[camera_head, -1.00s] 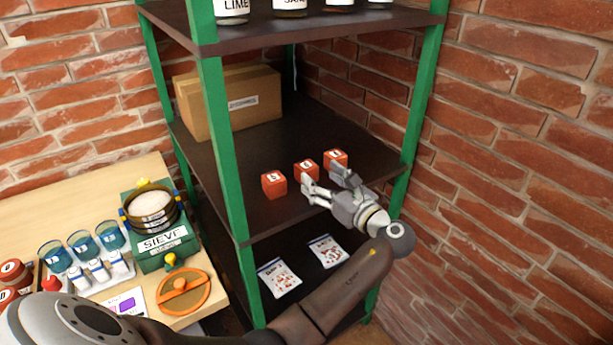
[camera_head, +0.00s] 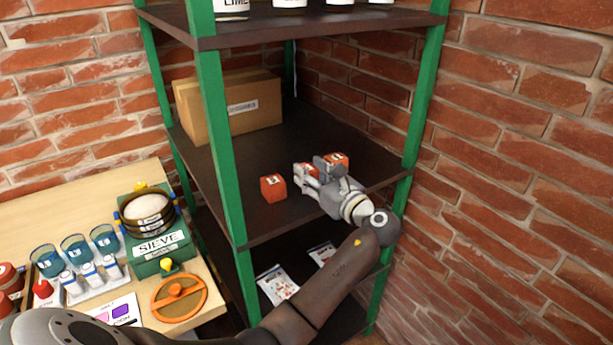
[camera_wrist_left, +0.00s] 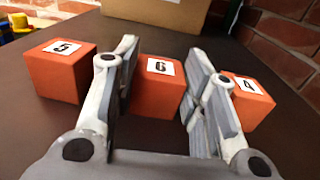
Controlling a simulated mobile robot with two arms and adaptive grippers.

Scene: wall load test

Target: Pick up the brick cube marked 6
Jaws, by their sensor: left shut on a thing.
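The brick cube marked 6 (camera_wrist_left: 158,85) is orange-red with a black 6 on a white label. It sits between the two fingers of my left gripper (camera_wrist_left: 161,78), which is shut on it, in the left wrist view. In the head view my left gripper (camera_head: 312,173) reaches over the middle shelf board and mostly hides this cube. The cube marked 5 (camera_wrist_left: 62,70) stands just left of the left finger. The cube marked 4 (camera_wrist_left: 245,98) stands just right of the right finger, partly hidden by it. My right gripper is not in view.
The middle shelf board (camera_head: 285,225) is between green posts (camera_head: 220,150). A cardboard box (camera_head: 235,105) stands at its back left. An upper shelf (camera_head: 320,27) holds several jars. A bench with a sieve (camera_head: 150,215) is at left. A brick wall (camera_head: 510,160) bounds the right.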

